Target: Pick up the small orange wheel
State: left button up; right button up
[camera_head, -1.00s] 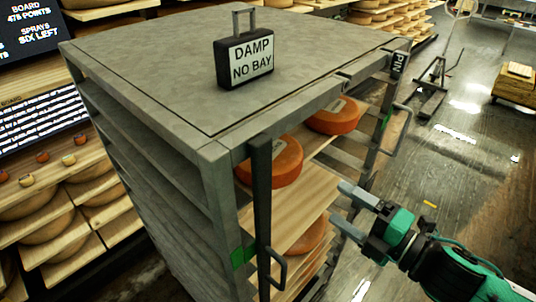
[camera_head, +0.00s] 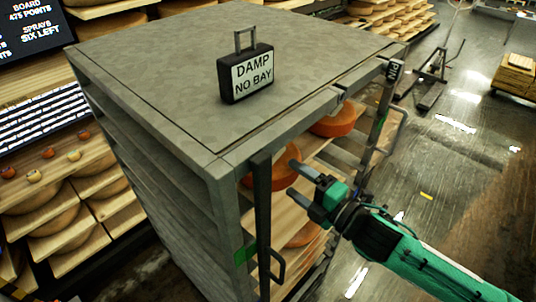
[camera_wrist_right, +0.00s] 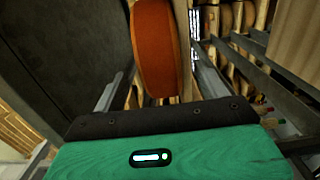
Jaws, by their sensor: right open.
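An orange cheese wheel (camera_head: 285,164) lies on the top wooden shelf of a grey rack (camera_head: 165,95), partly hidden by a dark upright post and my gripper. A second orange wheel (camera_head: 333,124) lies farther back on that shelf. My right gripper (camera_head: 299,182) is open at the rack's open side, with its fingers pointing at the nearer wheel. In the right wrist view an orange wheel (camera_wrist_right: 154,50) stands ahead between the two fingers, with no grip on it visible. My left gripper is not in view.
A dark post (camera_head: 262,215) with a handle stands left of my gripper. Another wheel (camera_head: 303,236) lies on a lower shelf. A block reading "DAMP NO BAY" (camera_head: 246,74) stands on the rack top. Small wheels (camera_head: 74,156) sit on a left shelf.

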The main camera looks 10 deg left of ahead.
jog(key=shift+x, duration=0.8)
jog(key=shift+s, duration=0.1)
jog(key=c, duration=1.4)
jog(key=shift+r, duration=0.15)
grip_shut()
jog(key=shift+r, duration=0.1)
notch_tip(320, 180, up, 10)
jog(key=b, duration=0.2)
